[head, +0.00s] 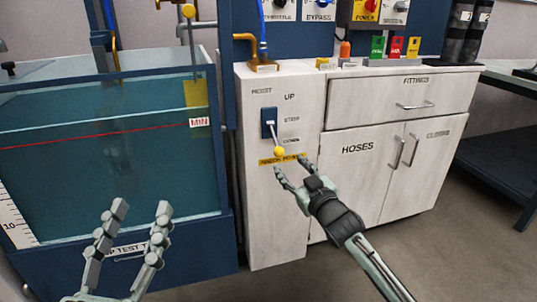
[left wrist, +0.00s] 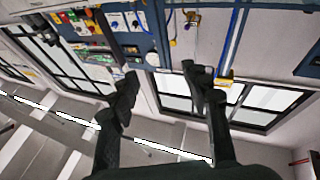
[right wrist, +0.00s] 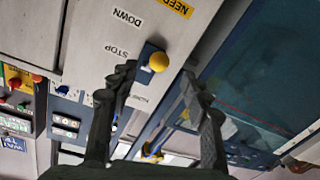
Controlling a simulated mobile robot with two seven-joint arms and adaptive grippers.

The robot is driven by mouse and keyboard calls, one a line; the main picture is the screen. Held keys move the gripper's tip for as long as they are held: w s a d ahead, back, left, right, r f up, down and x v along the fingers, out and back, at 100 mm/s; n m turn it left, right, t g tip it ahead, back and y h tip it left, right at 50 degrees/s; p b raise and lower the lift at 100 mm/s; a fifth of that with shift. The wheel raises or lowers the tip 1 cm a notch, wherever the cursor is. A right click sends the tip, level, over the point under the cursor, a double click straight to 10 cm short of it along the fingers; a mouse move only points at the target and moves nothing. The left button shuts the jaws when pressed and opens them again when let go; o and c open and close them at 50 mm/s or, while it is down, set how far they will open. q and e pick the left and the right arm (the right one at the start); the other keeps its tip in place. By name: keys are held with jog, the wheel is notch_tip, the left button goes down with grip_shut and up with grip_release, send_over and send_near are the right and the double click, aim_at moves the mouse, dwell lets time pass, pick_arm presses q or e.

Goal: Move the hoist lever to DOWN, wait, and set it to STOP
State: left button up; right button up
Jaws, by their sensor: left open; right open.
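The hoist lever (head: 272,135) comes out of a blue plate (head: 267,116) on the white cabinet and ends in a yellow knob (head: 279,152). In the head view it slants down, with the knob just below the DOWN label (head: 291,141). The right wrist view shows the knob (right wrist: 158,62) in front of the blue plate, near the STOP label (right wrist: 117,52), so its exact setting is hard to tell. My right gripper (head: 290,166) is open just below the knob, apparently not touching it. My left gripper (head: 141,208) is open and empty in front of the tank.
A water tank (head: 110,240) with a red line stands at the left, next to the cabinet (head: 270,220). A drawer (head: 385,101) and doors with handles (head: 399,153) are to the lever's right. Colored boxes and brass fittings stand on the counter. Floor in front is clear.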

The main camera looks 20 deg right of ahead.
aim_at(281, 154)
jog(key=shift+w+a+r, duration=0.15)
jog(key=shift+w+r, duration=0.15)
jog(key=shift+w, duration=0.35)
jog(key=w, duration=0.4)
jog(key=w+b, duration=0.1)
jog(key=w, duration=0.2)
jog(key=shift+a, duration=0.35)
pick_arm(q)
jog(key=r, duration=0.1)
jog(key=r+t, duration=0.1)
jog(key=s+a+r+t, duration=0.1)
pick_arm(e)
jog(key=shift+c, duration=0.3)
pick_arm(q)
jog(key=shift+d, duration=0.1)
pick_arm(e)
grip_shut()
